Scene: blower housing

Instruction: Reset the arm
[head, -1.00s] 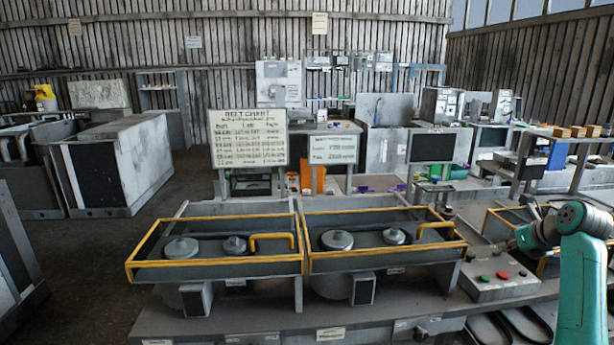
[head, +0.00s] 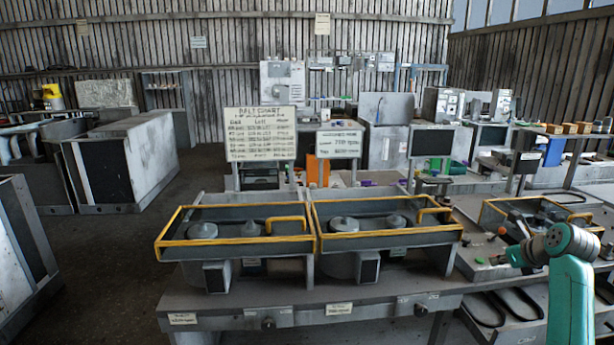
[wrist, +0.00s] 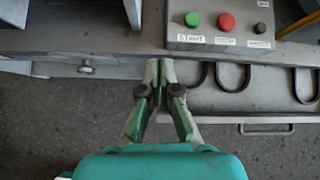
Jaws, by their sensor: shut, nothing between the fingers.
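My arm (head: 571,300) is folded at the right edge of the head view, in teal and grey. My gripper (wrist: 158,68) shows in the wrist view, with its fingertips together and nothing between them. It points toward the front edge of the workbench (wrist: 110,40). The gripper's fingers cannot be made out clearly in the head view. A control box (wrist: 220,25) with green, red and black buttons sits on the bench ahead and to the right of the fingertips.
Two yellow-railed guard frames (head: 235,244) with grey pulleys stand on the bench. Black belts (wrist: 230,75) lie to the right of my fingers. A belt chart board (head: 260,134) stands behind. Open floor (head: 110,260) lies to the left.

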